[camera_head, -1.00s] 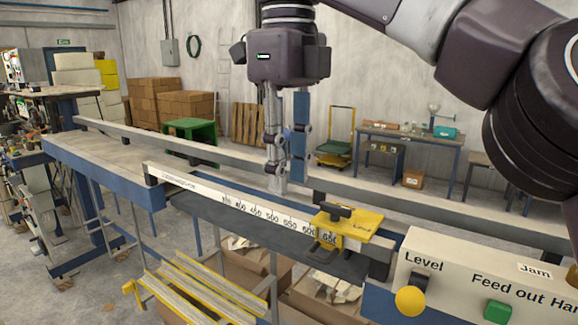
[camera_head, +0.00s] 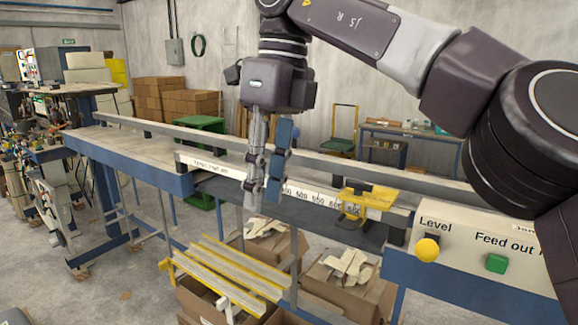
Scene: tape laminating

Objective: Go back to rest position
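My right gripper (camera_head: 262,205) hangs in the middle of the picture, fingers pointing down, in front of the white ruler rail (camera_head: 215,166). A narrow gap shows between its two fingers, and nothing is between them. The fingers hide part of the ruler's numbers. The yellow stop block (camera_head: 372,198) with a black handle sits on the ruler to the right, apart from the gripper. My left gripper is not in view.
A control panel (camera_head: 470,262) with a yellow knob (camera_head: 427,249) and a green button (camera_head: 496,263) is at the lower right. Yellow-ended slats (camera_head: 228,275) and open cardboard boxes (camera_head: 345,283) are below the bench (camera_head: 140,172). A green stand (camera_head: 200,124) is behind.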

